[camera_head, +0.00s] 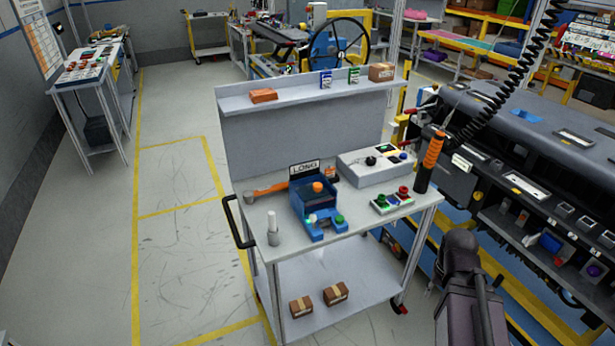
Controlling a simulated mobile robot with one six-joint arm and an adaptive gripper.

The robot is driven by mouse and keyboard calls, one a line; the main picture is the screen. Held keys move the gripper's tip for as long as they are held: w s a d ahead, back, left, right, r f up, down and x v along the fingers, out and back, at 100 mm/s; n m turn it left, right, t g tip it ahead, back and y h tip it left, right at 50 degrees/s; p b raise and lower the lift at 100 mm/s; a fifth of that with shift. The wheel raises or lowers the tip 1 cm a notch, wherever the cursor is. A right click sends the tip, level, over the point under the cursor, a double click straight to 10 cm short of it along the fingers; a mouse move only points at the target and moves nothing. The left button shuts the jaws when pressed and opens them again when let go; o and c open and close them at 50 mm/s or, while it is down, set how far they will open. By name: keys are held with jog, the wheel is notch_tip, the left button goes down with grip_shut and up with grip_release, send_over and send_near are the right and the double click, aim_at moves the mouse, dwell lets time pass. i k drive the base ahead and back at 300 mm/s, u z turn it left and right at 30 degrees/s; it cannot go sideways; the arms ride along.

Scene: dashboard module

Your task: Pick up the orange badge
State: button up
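A small upright orange piece that looks like the orange badge (331,173) stands on the cart's top, just right of the LONG sign and against the white control box. It is small, and its lower part is partly hidden by the blue bin, so I cannot read it. A blue badge (326,79) and a green badge (353,75) stand upright on the cart's upper shelf. A dark part of my arm rises at the lower right, apart from the cart. My gripper's fingers do not show.
The blue bin (317,209), white control box (372,168), button box (392,202), orange-handled tool (268,189) and white cylinder (273,229) crowd the cart top. An orange-and-black driver (430,160) hangs on a coiled cord at right. The floor at left is clear.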

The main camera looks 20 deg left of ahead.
aim_at(329, 172)
jog(key=u, duration=0.7)
jog(key=k, duration=0.95)
jog(key=z, duration=0.05)
jog(key=i, duration=0.8)
